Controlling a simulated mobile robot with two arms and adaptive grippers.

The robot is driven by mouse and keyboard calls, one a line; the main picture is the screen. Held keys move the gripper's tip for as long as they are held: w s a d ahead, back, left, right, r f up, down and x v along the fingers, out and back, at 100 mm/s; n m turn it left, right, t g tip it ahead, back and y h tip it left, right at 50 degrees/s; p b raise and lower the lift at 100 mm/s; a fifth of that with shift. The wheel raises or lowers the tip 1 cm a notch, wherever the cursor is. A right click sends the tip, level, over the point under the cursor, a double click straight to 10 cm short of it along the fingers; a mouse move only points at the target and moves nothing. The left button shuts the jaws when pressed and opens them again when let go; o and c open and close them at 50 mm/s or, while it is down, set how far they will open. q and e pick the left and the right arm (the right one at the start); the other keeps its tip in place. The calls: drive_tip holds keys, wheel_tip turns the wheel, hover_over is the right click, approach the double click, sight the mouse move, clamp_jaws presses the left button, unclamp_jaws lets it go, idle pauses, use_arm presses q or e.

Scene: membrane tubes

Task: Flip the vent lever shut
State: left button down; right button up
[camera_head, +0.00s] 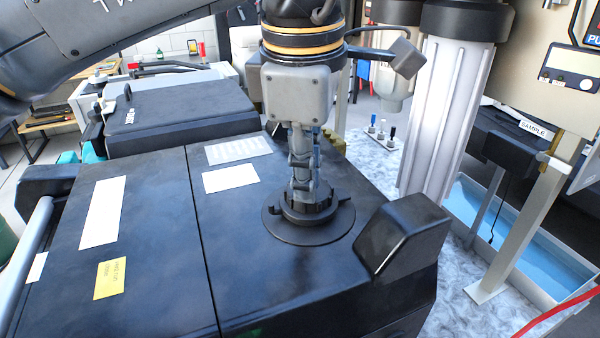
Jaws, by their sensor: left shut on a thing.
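My left gripper (302,188) points straight down at a round black cap (310,213) on top of a large black tank (250,265). Its fingers are shut on the upper part of the cap, and they hide part of it. A flat black disc (273,222) lies around the cap's foot. My right gripper is not in view.
A raised black block (402,235) stands right of the cap on the tank's corner. White labels (231,178) and a yellow label (110,279) lie on the flat lid. Tall white ribbed tubes (447,120) stand behind at right. A grey rail (30,255) runs along the left.

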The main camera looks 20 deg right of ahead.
use_arm(q)
drive_tip(key=n, duration=0.2)
drive_tip(key=d+n, duration=0.1)
drive_tip(key=n, duration=0.1)
drive_tip(key=shift+s+d+y, duration=0.1)
drive_tip(key=shift+s+y, duration=0.05)
drive_tip(key=shift+y, duration=0.15)
drive_tip(key=shift+d+n, duration=0.1)
drive_tip(key=shift+n, duration=0.6)
drive_tip(key=c, duration=1.4)
unclamp_jaws()
drive_tip(key=shift+r, duration=0.1)
drive_tip(key=r, duration=0.4)
drive_tip(key=s+r, duration=0.1)
drive_tip(key=r, duration=0.6)
drive_tip(key=shift+s+r, duration=0.35)
drive_tip(key=shift+s, duration=0.05)
